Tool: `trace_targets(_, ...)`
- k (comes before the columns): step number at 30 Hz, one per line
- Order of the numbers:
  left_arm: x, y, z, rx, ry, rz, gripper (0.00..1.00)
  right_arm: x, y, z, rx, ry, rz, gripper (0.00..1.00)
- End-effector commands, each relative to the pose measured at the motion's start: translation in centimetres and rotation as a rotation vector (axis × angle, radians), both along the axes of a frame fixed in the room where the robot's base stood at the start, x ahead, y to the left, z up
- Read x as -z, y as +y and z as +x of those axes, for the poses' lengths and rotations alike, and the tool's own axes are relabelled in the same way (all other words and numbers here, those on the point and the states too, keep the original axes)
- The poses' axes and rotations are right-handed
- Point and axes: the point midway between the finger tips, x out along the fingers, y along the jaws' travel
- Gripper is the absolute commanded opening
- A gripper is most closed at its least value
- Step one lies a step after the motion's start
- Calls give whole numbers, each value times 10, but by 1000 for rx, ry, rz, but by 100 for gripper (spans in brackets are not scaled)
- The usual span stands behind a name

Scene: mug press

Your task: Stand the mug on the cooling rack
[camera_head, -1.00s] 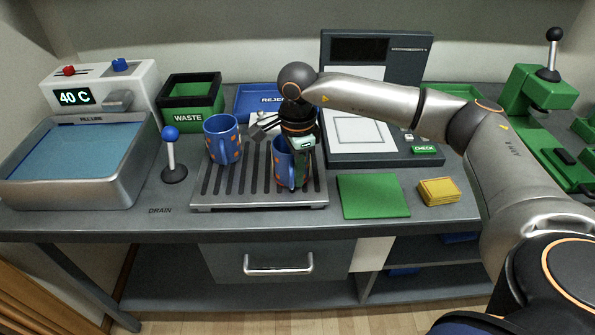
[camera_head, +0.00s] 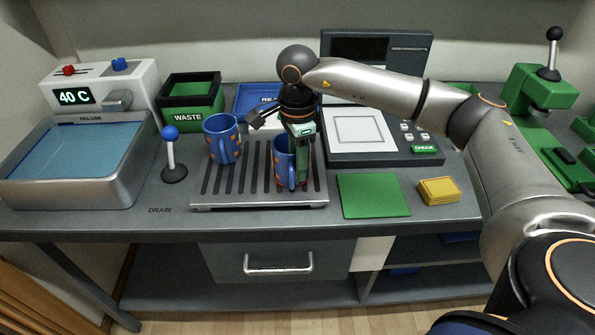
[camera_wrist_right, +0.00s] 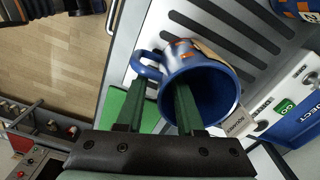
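A blue mug with orange spots (camera_head: 284,166) stands upright on the right part of the slatted cooling rack (camera_head: 259,205). A second similar mug (camera_head: 221,139) stands upright on the rack's left part. My right gripper (camera_head: 301,172) is at the right-hand mug, pointing down. In the right wrist view, its two green fingers (camera_wrist_right: 160,91) are apart, one over the mug's opening and one outside near the handle. The mug (camera_wrist_right: 205,88) shows its open top there, with clear gaps between its wall and the fingers. My left gripper is not in view.
A lever with a blue knob (camera_head: 172,155) and a water basin (camera_head: 75,165) are left of the rack. A green mat (camera_head: 373,196) and yellow pads (camera_head: 438,191) lie to the right. A green waste bin (camera_head: 190,105) and a blue reject tray (camera_head: 250,98) stand behind.

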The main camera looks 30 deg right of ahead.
Motion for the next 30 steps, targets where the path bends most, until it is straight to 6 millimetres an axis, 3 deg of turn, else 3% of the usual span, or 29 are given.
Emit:
trace_targets(6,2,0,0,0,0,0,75,-50,1,1,-2,-6,1,36)
trace_targets(12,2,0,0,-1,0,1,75,-82,0,1,0,-3,0,36)
trace_targets(18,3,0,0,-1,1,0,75,-94,1,0,-1,0,0,36)
trace_targets(30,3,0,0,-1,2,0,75,-94,0,0,-1,0,0,36)
